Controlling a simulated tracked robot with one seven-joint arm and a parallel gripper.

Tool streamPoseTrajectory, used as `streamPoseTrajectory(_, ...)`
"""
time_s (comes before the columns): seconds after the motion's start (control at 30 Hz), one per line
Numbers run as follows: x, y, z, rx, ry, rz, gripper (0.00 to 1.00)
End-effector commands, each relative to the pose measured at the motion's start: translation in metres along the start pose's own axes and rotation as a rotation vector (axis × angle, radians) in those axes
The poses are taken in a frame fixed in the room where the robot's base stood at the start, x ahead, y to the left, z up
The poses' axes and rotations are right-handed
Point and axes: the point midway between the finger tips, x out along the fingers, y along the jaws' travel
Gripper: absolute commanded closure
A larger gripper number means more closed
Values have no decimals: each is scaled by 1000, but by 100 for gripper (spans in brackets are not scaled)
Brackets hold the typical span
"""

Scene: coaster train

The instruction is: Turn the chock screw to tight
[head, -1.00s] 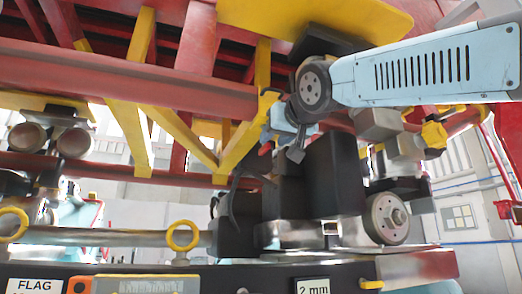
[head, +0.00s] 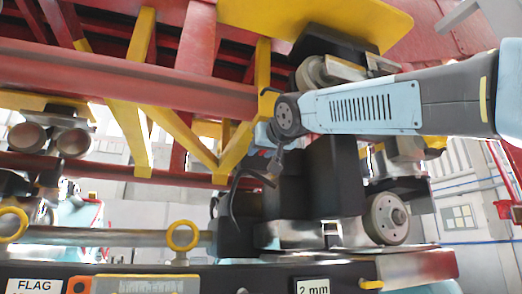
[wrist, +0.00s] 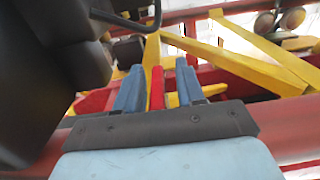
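I cannot pick out the chock screw for certain in either view. In the wrist view, my gripper (wrist: 159,88) has its two blue fingers apart, with gaps beside a narrow upright red piece (wrist: 157,88) seen between them. I cannot tell whether that piece is within reach or lies behind. In the head view, my gripper (head: 262,138) is small and partly hidden by my wrist, near the lower end of a yellow brace and above a black curved piece (head: 234,200). Contact cannot be made out.
A dark block (head: 336,180) and a grey wheel (head: 386,219) stand right of the gripper. A red beam (head: 150,88) and yellow braces (head: 128,125) crowd it above and left. A rod with a yellow ring (head: 183,235) lies low, above the "2 mm" label (head: 313,286).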

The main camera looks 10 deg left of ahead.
Motion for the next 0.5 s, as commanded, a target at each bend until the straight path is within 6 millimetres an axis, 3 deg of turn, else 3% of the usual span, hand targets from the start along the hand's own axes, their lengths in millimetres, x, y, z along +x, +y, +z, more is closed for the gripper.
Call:
streamPoseTrajectory(0.07,0,0,0,0,0,0,67)
streamPoseTrajectory(0.4,0,0,0,0,0,0,100)
streamPoseTrajectory(0.5,0,0,0,0,0,-1,100)
